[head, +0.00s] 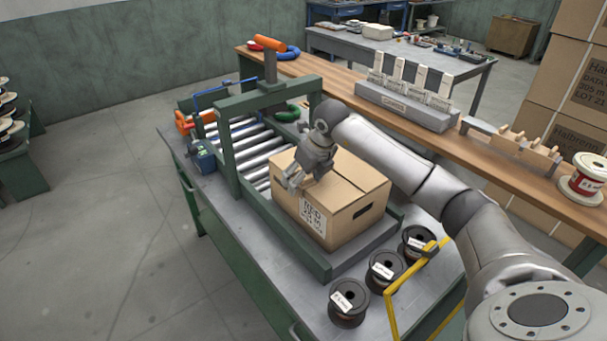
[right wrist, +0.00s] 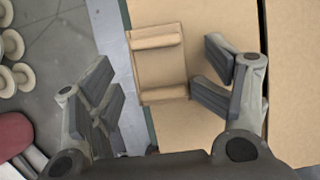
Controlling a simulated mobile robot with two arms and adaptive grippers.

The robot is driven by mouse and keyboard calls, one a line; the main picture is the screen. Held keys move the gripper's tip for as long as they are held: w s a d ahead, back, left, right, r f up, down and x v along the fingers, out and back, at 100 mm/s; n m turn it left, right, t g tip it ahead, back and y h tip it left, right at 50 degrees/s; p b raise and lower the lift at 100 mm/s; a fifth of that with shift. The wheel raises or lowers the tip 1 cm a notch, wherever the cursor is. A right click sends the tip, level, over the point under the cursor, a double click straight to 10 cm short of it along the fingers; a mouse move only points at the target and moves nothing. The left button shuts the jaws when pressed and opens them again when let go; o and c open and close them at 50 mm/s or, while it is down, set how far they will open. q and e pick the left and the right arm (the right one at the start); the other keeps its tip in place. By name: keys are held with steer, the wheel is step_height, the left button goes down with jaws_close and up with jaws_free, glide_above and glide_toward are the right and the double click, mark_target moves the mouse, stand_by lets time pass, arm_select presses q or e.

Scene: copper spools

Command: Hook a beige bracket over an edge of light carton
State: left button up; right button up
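The light carton (head: 352,222) stands closed on the roller conveyor, with a printed label on its front-left side. My right gripper (head: 297,182) is over the carton's near-left top edge in the head view. In the right wrist view, the gripper (right wrist: 157,84) is open, with its fingers apart on either side of a beige bracket (right wrist: 160,68). The bracket lies at the edge of the carton's top (right wrist: 215,20), and its outer side covers that edge. I see gaps between the fingers and the bracket. Whether its lip goes down over the carton's side is hidden. My left gripper is not in view.
A green frame (head: 224,140) rises over the conveyor beside the carton. Several dark spools (head: 348,305) and a yellow rail (head: 392,310) are at the near right. More beige brackets sit on a rack (head: 500,142) on the wooden bench.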

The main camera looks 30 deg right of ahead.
steer(key=shift+s+f, duration=0.25)
steer(key=shift+s, duration=0.1)
steer(key=shift+r, duration=0.1)
steer(key=v, duration=1.2)
steer(key=shift+r, duration=0.2)
steer(key=shift+w, duration=0.15)
